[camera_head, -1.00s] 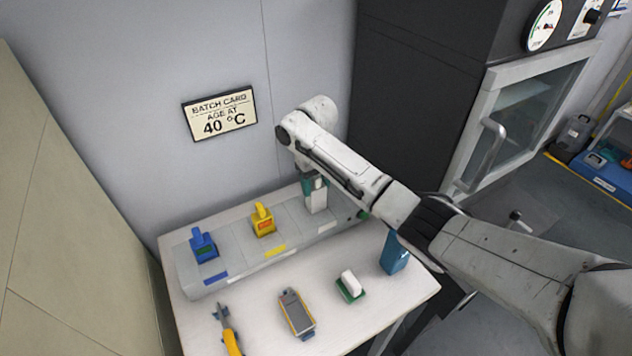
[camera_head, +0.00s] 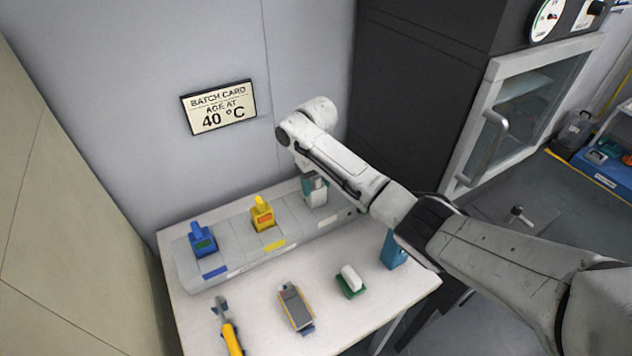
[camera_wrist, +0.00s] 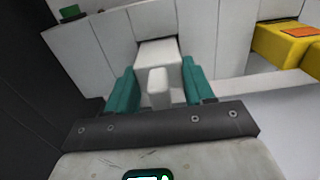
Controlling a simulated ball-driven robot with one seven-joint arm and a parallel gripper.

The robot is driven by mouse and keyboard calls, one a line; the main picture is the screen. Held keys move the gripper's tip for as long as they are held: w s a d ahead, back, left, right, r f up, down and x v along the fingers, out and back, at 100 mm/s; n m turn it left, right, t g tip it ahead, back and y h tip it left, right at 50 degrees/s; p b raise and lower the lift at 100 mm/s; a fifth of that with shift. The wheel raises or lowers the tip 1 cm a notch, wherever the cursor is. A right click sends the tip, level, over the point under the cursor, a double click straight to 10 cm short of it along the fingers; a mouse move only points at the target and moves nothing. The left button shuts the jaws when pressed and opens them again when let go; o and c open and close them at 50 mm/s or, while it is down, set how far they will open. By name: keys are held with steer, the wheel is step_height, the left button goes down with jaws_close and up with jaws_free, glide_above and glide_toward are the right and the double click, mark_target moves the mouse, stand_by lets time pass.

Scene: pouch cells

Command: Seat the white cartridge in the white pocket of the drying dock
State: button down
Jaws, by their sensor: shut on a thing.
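The grey drying dock (camera_head: 292,235) runs along the back of the table. A blue cartridge (camera_head: 203,241) and a yellow cartridge (camera_head: 262,213) stand in its left and middle places. My gripper (camera_head: 314,188) is over the dock's right end, with its teal fingers shut on the white cartridge (camera_head: 317,196). In the wrist view the cartridge's handle (camera_wrist: 158,86) is between the teal fingers, and its body (camera_wrist: 160,53) is at the dark-edged pocket. How deep it sits in the pocket cannot be told. The yellow cartridge (camera_wrist: 285,46) is at the wrist view's right.
A yellow-handled tool (camera_head: 230,337), a grey device (camera_head: 296,308), a white-topped green block (camera_head: 350,281) and a blue container (camera_head: 393,252) are on the table's front part. A dark cabinet (camera_head: 415,90) rises behind on the right. A batch card (camera_head: 219,107) hangs on the wall.

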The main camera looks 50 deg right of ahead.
steer(key=shift+f, duration=0.1)
steer(key=shift+c, duration=1.7)
jaws_free()
steer(key=shift+f, duration=0.1)
step_height(320, 180, up, 11)
steer(key=shift+f, duration=0.1)
